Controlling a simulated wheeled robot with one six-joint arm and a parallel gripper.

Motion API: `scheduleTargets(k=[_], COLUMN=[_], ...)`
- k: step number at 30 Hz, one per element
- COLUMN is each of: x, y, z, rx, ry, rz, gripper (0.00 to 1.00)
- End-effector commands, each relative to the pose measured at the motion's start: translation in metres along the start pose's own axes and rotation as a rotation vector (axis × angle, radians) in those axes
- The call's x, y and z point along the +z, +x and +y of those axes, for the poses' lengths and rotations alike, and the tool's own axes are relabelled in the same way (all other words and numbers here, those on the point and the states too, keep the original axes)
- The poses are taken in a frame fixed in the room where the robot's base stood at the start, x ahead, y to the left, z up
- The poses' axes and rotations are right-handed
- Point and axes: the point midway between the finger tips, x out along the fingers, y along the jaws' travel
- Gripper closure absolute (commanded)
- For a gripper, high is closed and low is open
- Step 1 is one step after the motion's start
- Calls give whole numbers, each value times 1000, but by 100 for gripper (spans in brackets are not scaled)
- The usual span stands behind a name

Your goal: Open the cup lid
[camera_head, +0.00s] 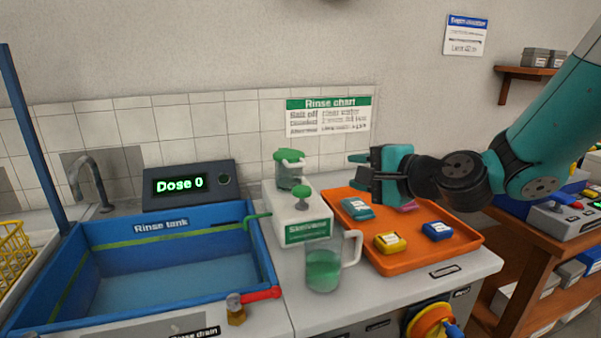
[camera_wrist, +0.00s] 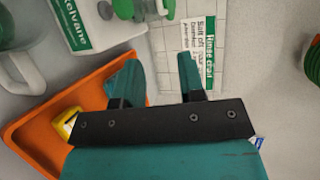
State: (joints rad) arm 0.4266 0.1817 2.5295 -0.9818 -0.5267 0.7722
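A small greenish see-through cup (camera_head: 290,178) with a green lid (camera_head: 289,155) stands at the back, behind the white dispenser box (camera_head: 302,226). The lid looks shut down on the cup. In the wrist view, green and clear parts (camera_wrist: 142,8), likely of this cup, show at the top edge, cut off. My gripper (camera_head: 358,172) is to the right of the cup, above the orange tray, its fingers pointing left toward it. The wrist view also shows my gripper (camera_wrist: 164,70) with its fingers apart and nothing between them. It does not touch the cup.
A clear jug (camera_head: 323,272) with green liquid stands in front of the box. The orange tray (camera_head: 432,262) holds several coloured packs. The blue rinse tank (camera_head: 170,265) is at left, with a "Dose 0" display (camera_head: 189,184) behind it. A tiled wall closes the back.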

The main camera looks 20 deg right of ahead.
Motion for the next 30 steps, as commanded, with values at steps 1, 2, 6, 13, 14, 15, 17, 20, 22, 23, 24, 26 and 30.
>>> scheduleTargets(k=[1,2,6,13,14,15,17,20,22,23,24,26,30], x=[0,0,1,3,3,3,3,3,3,4,3,3,2], y=[1,3,12,36,44,53,67,91,107,113,122,134,155], z=[-5,-6,-9,-4,-4,-4,-4,-4,-4,-4,-4,-3,-2], rx=[1,1,2,8,6,6,6,5,5,4,4,4,4], ry=[5,4,3,-3,-4,-6,-6,-7,-7,-7,-7,-7,-5], rz=[-1,-3,-8,-5,-5,-6,-6,-5,-4,-5,-4,-4,-2], gripper=[64,64,64,64,64,64,64,64,64,64,64,64,64])
